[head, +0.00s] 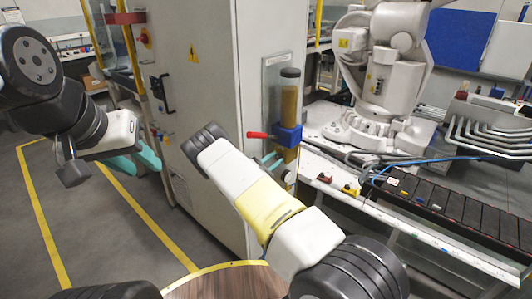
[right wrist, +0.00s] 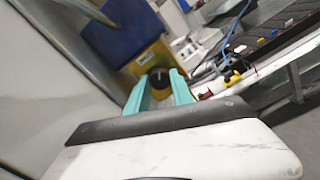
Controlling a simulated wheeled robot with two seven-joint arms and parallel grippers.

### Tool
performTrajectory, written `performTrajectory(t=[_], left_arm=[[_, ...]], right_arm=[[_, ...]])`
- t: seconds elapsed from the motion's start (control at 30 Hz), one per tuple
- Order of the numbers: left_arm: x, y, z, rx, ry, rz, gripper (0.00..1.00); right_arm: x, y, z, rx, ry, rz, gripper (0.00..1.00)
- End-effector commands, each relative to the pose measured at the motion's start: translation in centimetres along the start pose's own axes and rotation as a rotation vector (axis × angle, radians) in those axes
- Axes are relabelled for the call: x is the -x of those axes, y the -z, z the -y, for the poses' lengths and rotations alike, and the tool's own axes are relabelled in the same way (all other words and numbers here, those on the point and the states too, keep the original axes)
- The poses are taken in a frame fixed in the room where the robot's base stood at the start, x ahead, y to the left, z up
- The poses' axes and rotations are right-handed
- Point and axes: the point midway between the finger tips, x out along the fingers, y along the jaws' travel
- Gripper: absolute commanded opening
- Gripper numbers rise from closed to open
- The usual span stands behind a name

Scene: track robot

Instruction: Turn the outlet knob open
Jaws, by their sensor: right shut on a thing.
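An upright tube with amber contents (head: 288,100) is mounted on the grey cabinet's side, with a blue block (head: 287,135) around it and a red-handled lever (head: 258,135) pointing left. In the right wrist view the blue block (right wrist: 118,38) is at upper left, with the amber part (right wrist: 150,57) below it. A small dark round knob (right wrist: 159,76) sits there between the teal fingers of my right gripper (right wrist: 160,84), which is shut on it. In the head view my right gripper (head: 273,162) is just below the blue block. My left gripper (head: 143,163) is open and empty, left of the cabinet.
The grey cabinet (head: 205,70) stands close on the left of the tube. A white robot arm (head: 388,75) stands on the bench at right. A row of black bins (head: 455,208) and small red and yellow parts (head: 350,190) lie along the bench's front.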

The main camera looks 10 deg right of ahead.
Motion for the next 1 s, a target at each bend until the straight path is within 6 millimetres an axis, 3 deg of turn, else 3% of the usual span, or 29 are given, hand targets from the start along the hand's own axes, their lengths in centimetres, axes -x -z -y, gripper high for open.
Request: performTrajectory(t=[0.6,1.0], left_arm=[[0.00,0.00,0.00,0.000,0.000,0.000,0.36],[0.00,0.00,0.00,0.000,0.000,0.000,0.36]], right_arm=[[0.01,0.04,-0.07,-0.579,0.003,0.026,0.00],[-0.02,0.05,-0.02,-0.847,0.005,0.038,0.00]])
